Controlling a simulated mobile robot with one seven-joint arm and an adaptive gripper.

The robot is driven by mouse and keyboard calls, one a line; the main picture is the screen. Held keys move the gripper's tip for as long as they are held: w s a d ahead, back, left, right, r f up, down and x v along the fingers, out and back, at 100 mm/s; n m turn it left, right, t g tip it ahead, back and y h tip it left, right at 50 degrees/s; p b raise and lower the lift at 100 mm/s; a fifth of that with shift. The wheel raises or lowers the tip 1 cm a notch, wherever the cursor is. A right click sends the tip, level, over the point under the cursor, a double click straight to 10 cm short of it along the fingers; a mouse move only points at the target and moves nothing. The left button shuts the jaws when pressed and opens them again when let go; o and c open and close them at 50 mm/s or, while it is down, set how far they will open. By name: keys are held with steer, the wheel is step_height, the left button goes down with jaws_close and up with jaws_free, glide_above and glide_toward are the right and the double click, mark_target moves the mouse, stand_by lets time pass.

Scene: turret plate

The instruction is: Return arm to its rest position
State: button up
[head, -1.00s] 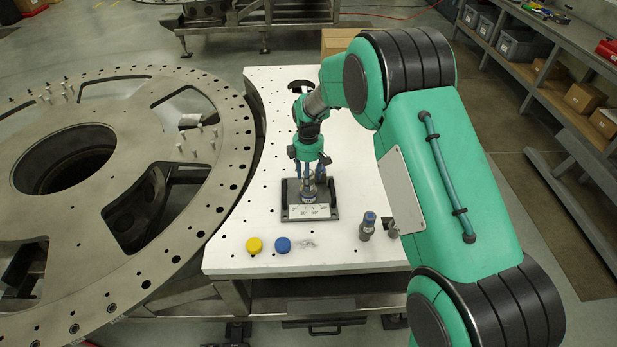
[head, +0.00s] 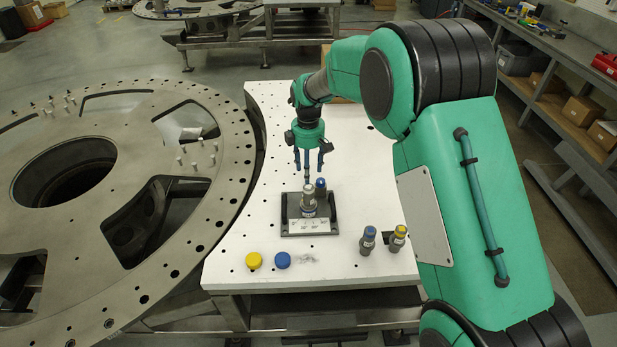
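My gripper (head: 309,168) is raised above the back of a black fixture on the white table (head: 225,262), fingers pointing down. Its fingers look spread apart, with nothing clearly held between them. A dark thin part shows between the fingers, and I cannot tell whether it belongs to the gripper. A grey cylinder (head: 309,197) and a blue-topped cylinder (head: 321,188) stand upright there, below the fingers. My green arm reaches in from the right.
A yellow cap (head: 254,260) and a blue cap (head: 283,260) lie at the table's front. A blue-topped cylinder (head: 368,240) and a yellow-topped cylinder (head: 397,239) stand front right, near my arm. A large drilled turret plate (head: 117,240) adjoins on the left. Shelves stand right.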

steer(key=shift+r, duration=0.5)
stand_by(0.8)
steer(key=s+d+r+m+t+b, duration=0.1)
steer(key=s+d+r+m+b, duration=0.3)
steer(key=s+r, duration=0.45)
steer(key=s+d+r+m+t+b, duration=0.2)
steer(key=s+d+r+m, duration=0.2)
steer(key=s+d+r, duration=0.4)
steer(key=s+d+f+m+t+b, duration=0.1)
steer(key=s+m+b, duration=0.1)
steer(key=s, duration=0.7)
steer(key=s+d+f+m+b, duration=0.2)
steer(key=s+m, duration=0.1)
steer(key=s, duration=0.6)
steer(key=s+d+f+m+t+b, duration=0.1)
steer(key=s+d+f+m+b, duration=0.1)
steer(key=s, duration=0.7)
steer(key=shift+s+f+m+t+b, duration=0.15)
steer(key=shift+f+m+t+b, duration=0.15)
steer(key=shift+m, duration=0.4)
